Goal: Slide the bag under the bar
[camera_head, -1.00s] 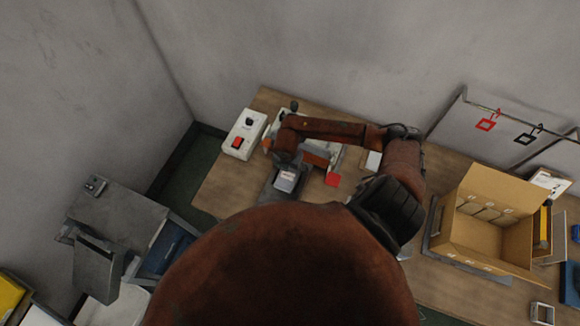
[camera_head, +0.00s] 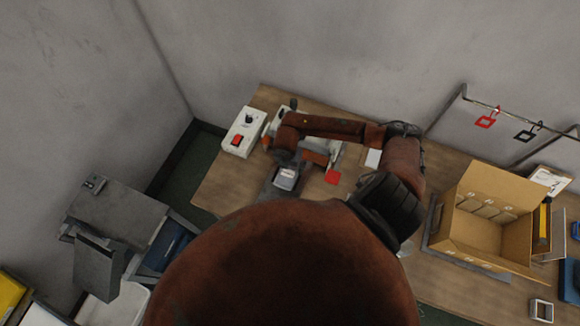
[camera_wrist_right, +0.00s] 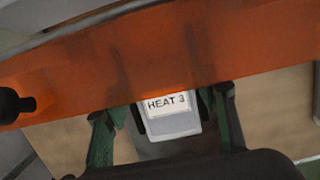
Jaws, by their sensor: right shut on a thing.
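The bag is a small grey pouch with a white "HEAT 3" label (camera_wrist_right: 168,115), and it shows just below the orange bar in the right wrist view. In the head view the bag (camera_head: 286,178) lies at the front of the sealing device. The orange bar (camera_wrist_right: 160,62) crosses the whole wrist view, and part of it shows in the head view (camera_head: 316,158). My right gripper (camera_wrist_right: 165,125) is shut on the bag, its green-edged fingers at either side. The bar hides the bag's far end, so I cannot tell how far under it reaches. My left gripper is out of view.
A white control box (camera_head: 243,132) with a dial and red switch stands left of the device. A red square (camera_head: 332,177) lies to its right. An open cardboard box (camera_head: 490,225) stands at the right. Red (camera_head: 486,122) and black (camera_head: 525,136) tags hang on a rail behind.

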